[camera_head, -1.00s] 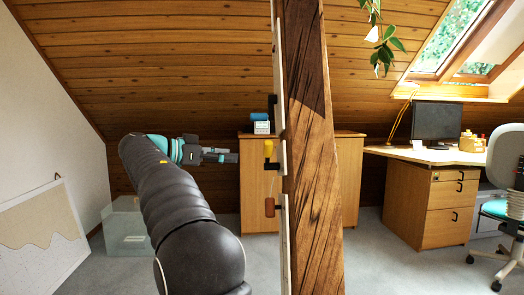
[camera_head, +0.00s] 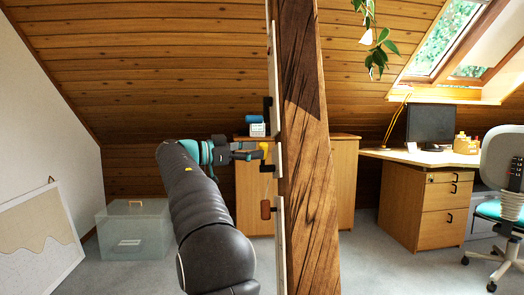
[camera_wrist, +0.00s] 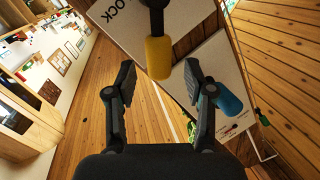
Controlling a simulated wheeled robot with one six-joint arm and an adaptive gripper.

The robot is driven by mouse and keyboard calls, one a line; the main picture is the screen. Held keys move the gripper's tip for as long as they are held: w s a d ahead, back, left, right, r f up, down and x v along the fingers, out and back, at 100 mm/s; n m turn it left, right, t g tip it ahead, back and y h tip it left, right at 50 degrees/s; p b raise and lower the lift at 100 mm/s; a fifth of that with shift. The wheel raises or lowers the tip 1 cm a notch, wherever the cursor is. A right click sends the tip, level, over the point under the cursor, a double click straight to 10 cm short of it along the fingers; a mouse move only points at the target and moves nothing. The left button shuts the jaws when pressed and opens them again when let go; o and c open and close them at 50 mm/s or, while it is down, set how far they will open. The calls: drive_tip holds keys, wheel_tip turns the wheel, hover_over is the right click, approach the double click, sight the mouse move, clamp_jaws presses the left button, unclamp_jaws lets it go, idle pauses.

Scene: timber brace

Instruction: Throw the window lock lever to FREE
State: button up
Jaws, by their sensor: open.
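The lever has a yellow grip (camera_wrist: 158,58) on a black shaft. In the wrist view it hangs at top centre, in front of a pale panel (camera_wrist: 121,33) with dark letters ending in "OCK". My gripper (camera_wrist: 162,78) is open and empty, one finger to each side of the grip in the picture. I cannot tell whether the grip lies between the fingertips in depth. In the head view my gripper (camera_head: 258,153) is at the left side of the timber post (camera_head: 303,160), right by the yellow grip (camera_head: 264,150), which it partly covers.
A red-brown handle (camera_head: 265,209) hangs below on the post. A blue object (camera_head: 254,119) shows above my gripper. A cabinet (camera_head: 345,185) stands behind the post and a clear bin (camera_head: 133,229) at left. A desk (camera_head: 412,200) and chair (camera_head: 503,170) are at right.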

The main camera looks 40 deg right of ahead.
drive_tip(key=shift+x, duration=1.7)
